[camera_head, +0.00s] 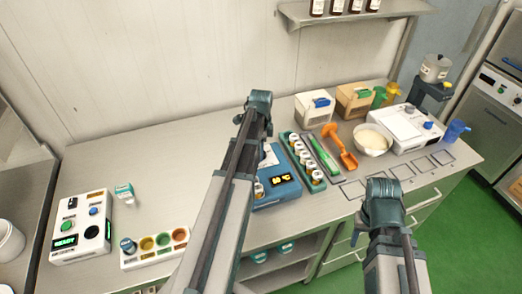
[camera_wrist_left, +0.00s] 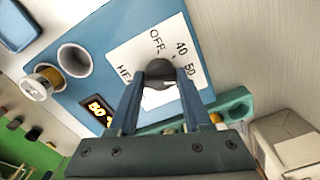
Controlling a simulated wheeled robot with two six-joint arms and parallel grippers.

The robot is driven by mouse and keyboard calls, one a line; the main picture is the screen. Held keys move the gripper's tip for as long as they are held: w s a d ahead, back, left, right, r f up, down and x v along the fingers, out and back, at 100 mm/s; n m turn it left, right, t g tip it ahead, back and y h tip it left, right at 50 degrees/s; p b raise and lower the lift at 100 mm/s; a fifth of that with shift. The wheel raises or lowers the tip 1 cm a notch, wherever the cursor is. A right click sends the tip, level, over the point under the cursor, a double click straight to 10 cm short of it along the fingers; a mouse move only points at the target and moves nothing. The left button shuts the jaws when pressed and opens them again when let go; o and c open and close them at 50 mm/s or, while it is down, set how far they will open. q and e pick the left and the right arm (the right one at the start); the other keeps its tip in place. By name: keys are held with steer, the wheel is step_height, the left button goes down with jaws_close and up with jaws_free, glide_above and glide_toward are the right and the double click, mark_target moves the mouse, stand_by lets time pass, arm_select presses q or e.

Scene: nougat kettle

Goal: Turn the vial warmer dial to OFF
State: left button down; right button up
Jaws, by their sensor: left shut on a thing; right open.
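The vial warmer (camera_head: 276,190) is a blue box on the bench with a lit display reading 50 °C. It fills much of the left wrist view (camera_wrist_left: 85,65). Its dark round dial (camera_wrist_left: 158,72) sits on a white label marked OFF, 40 and 50. My left gripper (camera_wrist_left: 160,85) is shut on the dial, one finger on each side. The dial's pointer cannot be made out. In the head view my left arm hides the dial. My right gripper (camera_head: 385,190) is open and empty, in front of the bench's right part.
A green rack of vials (camera_head: 303,163) stands close to the warmer's right. Further right are an orange scoop (camera_head: 340,147), a white bowl (camera_head: 373,139) and a balance (camera_head: 404,128). A control box (camera_head: 80,226) and a cup tray (camera_head: 155,248) are at left.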

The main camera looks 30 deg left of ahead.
arm_select(q)
steer(key=n, duration=0.8)
steer(key=shift+n, duration=0.3)
steer(key=n, duration=0.4)
steer(key=shift+n, duration=2.5)
steer(key=shift+c, duration=1.7)
jaws_free()
